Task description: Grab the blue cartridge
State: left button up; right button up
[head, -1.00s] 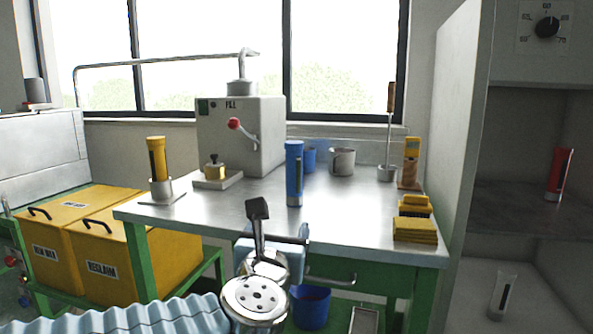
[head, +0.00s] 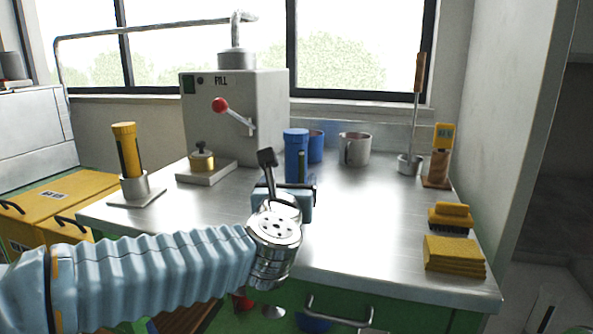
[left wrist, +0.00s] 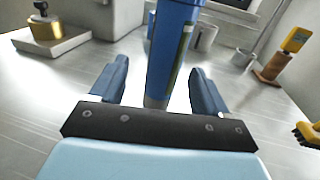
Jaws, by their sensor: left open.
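The blue cartridge (head: 297,152) stands upright on the steel table (head: 350,235), in front of the fill machine. In the left wrist view the cartridge (left wrist: 170,50) rises just ahead of and between the two blue fingers. My left gripper (left wrist: 160,88) is open, one finger on each side of the cartridge's line, with nothing gripped. In the head view my left gripper (head: 283,190) is just in front of the cartridge and hides its lower part. I cannot tell how far the fingers reach around it. My right gripper is not in view.
The fill machine (head: 240,115) with a red-knobbed lever stands behind. A blue cup (head: 316,147) and grey mug (head: 355,149) are close behind the cartridge. A yellow cartridge (head: 127,150) stands left. A brush (head: 451,216) and yellow cloths (head: 454,255) lie right. The front middle is clear.

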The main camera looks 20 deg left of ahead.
aim_at(297, 169)
pick_arm(q)
jog(key=shift+w+a, duration=0.1)
jog(key=shift+w, duration=0.75)
jog(key=w+p, duration=0.1)
jog(key=w, duration=0.3)
jog(key=shift+w+p, duration=0.3)
jog(key=shift+p, duration=0.05)
jog(key=shift+w+a, duration=0.15)
jog(key=shift+w, duration=0.15)
jog(key=c, duration=1.3)
